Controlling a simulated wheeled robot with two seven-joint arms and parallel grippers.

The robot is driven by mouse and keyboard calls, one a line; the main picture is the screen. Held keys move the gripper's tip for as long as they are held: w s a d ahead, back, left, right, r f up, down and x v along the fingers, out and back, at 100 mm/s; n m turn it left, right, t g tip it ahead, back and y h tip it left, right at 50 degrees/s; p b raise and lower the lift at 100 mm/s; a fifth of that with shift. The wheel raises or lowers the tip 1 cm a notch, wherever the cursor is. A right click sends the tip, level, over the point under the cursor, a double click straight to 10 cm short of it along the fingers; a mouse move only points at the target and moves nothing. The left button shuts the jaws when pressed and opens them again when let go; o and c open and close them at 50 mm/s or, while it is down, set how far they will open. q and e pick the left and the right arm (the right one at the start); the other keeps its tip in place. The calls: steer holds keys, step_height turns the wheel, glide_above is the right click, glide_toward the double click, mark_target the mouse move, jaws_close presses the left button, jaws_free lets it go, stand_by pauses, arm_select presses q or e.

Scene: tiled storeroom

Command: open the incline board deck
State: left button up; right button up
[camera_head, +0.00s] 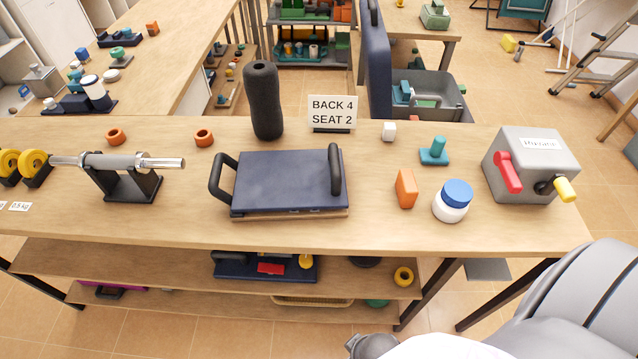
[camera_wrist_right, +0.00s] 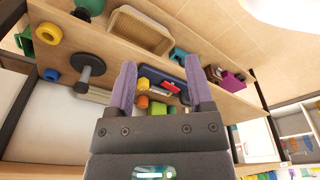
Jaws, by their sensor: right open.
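The incline board has a dark blue deck (camera_head: 288,180) lying flat and closed on a thin wooden base (camera_head: 290,214). It sits in the middle of the workbench, with a black handle at each side of the deck. Small hinge-like marks show along its front edge. My right gripper (camera_wrist_right: 160,85) is open and empty in the right wrist view. Its fingers face the shelves below the bench, away from the deck. My left gripper is not in view.
A black foam roller (camera_head: 263,100) and a sign reading "BACK 4 SEAT 2" (camera_head: 332,112) stand behind the deck. An orange block (camera_head: 406,188), a blue-lidded jar (camera_head: 452,202) and a grey lever box (camera_head: 530,165) are to its right. A dumbbell on a stand (camera_head: 122,172) is to its left.

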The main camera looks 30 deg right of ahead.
steer(key=w+a+r+t+y+b, duration=0.1)
steer(key=w+a+r+t, duration=0.1)
steer(key=w+r, duration=0.9)
steer(key=m+t+h, duration=0.1)
steer(key=m, duration=0.7)
glide_toward(336, 160)
steer(key=b+x, duration=0.4)
steer(key=x, duration=0.4)
steer(key=shift+f+b, duration=0.25)
steer(key=shift+b, duration=0.15)
steer(key=shift+w+f, duration=0.3)
steer(key=shift+f, duration=0.1)
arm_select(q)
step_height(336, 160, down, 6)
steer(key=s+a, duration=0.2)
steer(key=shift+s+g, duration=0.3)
arm_select(e)
jaws_close()
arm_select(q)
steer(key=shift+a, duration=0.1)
